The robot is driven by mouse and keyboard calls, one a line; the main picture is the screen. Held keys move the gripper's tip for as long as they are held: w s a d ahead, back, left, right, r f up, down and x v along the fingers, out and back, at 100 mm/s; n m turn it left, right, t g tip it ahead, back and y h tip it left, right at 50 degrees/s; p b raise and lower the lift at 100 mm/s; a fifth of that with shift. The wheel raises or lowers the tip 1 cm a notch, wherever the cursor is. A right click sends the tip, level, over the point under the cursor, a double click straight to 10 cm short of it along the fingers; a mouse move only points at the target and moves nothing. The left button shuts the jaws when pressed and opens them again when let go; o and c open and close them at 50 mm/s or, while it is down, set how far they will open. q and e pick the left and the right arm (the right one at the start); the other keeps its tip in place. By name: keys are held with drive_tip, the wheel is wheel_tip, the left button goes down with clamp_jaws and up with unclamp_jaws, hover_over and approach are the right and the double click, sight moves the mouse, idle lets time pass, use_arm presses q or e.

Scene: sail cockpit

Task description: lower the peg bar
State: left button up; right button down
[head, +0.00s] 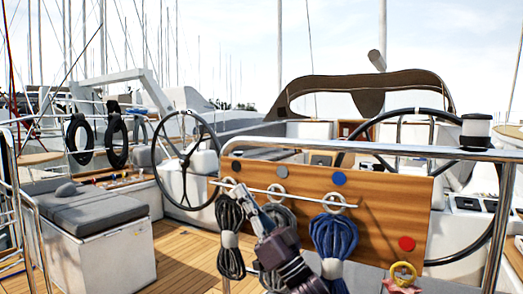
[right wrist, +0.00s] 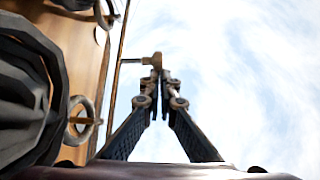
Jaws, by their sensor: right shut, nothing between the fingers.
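The peg bar (head: 305,196) is a thin pale rod running across the front of a wooden board (head: 385,205), near its upper part. Coiled ropes hang on rings along it: a dark grey coil (head: 230,245), a grey coil partly hidden by my right arm, and a blue coil (head: 335,240). My right gripper (head: 238,188) reaches up in front of the bar's left part, shut and empty. In the right wrist view its fingertips (right wrist: 158,80) meet just below a brownish bar end (right wrist: 152,60); I cannot tell whether they touch. My left gripper is not in view.
Coloured discs sit on the board, including a blue disc (head: 339,178) and a red disc (head: 406,244). A steel rail (head: 400,149) passes above the board. Steering wheels stand behind (head: 186,160); a cushioned bench (head: 85,210) is left.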

drive_tip(key=shift+f, duration=0.25)
drive_tip(key=v, duration=1.1)
drive_tip(key=shift+s+d+f, duration=0.15)
drive_tip(key=shift+s+d, duration=0.1)
drive_tip(key=shift+d, duration=0.1)
